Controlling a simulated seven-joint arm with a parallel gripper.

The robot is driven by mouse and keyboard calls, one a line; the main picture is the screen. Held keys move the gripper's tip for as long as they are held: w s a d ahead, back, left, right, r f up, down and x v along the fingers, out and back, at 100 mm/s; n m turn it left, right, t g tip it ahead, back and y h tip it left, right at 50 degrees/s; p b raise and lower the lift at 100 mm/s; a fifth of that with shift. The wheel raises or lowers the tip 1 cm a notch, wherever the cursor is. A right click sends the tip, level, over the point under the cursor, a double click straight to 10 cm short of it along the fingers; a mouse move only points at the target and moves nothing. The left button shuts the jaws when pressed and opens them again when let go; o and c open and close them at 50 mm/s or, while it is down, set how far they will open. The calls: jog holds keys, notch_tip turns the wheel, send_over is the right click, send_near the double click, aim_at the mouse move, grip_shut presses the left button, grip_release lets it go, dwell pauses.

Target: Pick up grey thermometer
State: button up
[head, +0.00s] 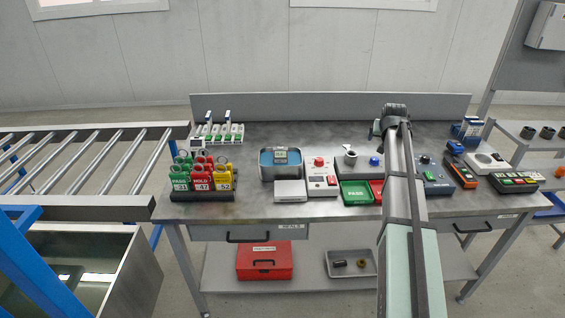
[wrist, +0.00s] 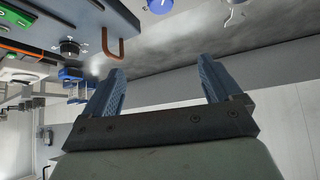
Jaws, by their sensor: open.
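I cannot make out a grey thermometer for certain in either view. A small grey piece with a light label (head: 281,156) sits at the blue-filled metal basin (head: 267,175) left of the bench's middle; what it is cannot be told. A slim dark handheld device with orange edges (head: 461,172) lies on the right of the bench. My gripper (head: 376,128) is above the back of the bench, right of the middle, apart from these things. In the wrist view its two blue-grey fingers (wrist: 162,85) are spread, with nothing between them.
Red, green and yellow tags stand on a dark rack (head: 195,196) at the left. A white box with a red button (head: 321,178), green tray (head: 356,193) and blue-fronted device (head: 436,179) crowd the front. A copper-coloured hook (wrist: 113,48) is near my fingers in the wrist view.

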jog(key=a+r+n+g+y, duration=0.1)
jog(key=a+n+g+y, duration=0.1)
jog(key=a, duration=2)
jog(key=n+g, duration=0.1)
jog(key=n, duration=0.1)
send_near(281, 152)
jog(key=shift+y, duration=0.3)
jog(key=x, duration=0.7)
jog(key=shift+s+d+f, duration=0.1)
jog(key=shift+s+f, duration=0.05)
jog(key=shift+f, duration=0.4)
jog(key=shift+w+x, duration=0.15)
jog(key=shift+x, duration=1.15)
jog(key=shift+w+x, duration=0.15)
jog(key=shift+x, duration=1.15)
jog(key=shift+r, duration=0.1)
jog(key=shift+c, duration=0.2)
jog(key=c, duration=1.3)
jog(key=shift+o, duration=0.2)
jog(key=shift+r, duration=0.1)
